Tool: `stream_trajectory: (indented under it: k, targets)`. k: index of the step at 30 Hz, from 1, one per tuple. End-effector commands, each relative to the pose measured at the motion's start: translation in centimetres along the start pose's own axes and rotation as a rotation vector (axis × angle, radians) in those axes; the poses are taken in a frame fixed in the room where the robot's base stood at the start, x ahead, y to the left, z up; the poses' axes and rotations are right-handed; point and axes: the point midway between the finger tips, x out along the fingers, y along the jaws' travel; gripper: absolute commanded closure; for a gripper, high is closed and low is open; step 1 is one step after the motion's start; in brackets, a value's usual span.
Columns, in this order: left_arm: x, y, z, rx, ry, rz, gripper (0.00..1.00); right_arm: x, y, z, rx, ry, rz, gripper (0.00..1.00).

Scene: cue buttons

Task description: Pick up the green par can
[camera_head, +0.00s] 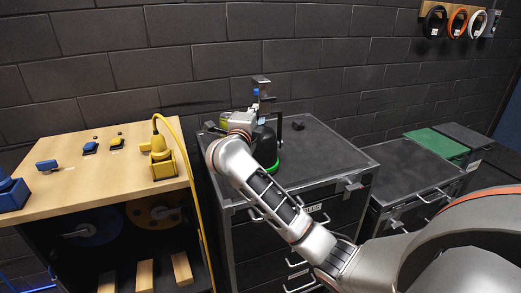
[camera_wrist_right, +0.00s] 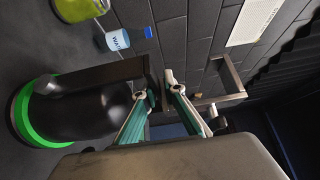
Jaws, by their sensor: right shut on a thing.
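The green par can (camera_head: 266,150) is a black lamp body with a bright green ring round its lower rim. It stands upright on the dark cabinet top (camera_head: 325,150). In the right wrist view the can (camera_wrist_right: 85,115) fills the left side, with its black bracket running toward the fingers. My right gripper (camera_wrist_right: 158,92) is shut on the bracket. In the head view my right arm reaches over the cabinet and hides part of the can and the fingers. My left gripper is not in view.
A water bottle (camera_wrist_right: 126,38) and a yellow-green container (camera_wrist_right: 80,8) stand close to the can. A wooden table (camera_head: 90,185) with a yellow device (camera_head: 162,158) is at left. A lower dark cabinet (camera_head: 410,170) is at right. A brick wall rises behind.

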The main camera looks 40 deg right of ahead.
Motion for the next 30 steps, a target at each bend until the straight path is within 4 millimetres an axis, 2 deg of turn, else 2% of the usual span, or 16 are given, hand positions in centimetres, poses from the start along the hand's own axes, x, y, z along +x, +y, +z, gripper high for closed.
stream_trajectory:
  k: [11, 16, 20, 30]
  targets:
    - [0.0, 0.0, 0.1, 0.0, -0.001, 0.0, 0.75, 0.0, -0.5, 0.0, 0.001, 0.0, -0.009, 1.0]
    - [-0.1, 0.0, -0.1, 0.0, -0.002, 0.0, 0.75, 0.0, -1.7, 0.0, 0.004, 0.001, -0.01, 1.0]
    - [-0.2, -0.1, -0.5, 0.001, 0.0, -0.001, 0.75, -0.1, -3.7, 0.0, 0.006, 0.0, -0.012, 1.0]
    - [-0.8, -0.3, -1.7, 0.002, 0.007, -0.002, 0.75, -0.1, -11.8, -0.1, 0.007, 0.001, -0.012, 1.0]
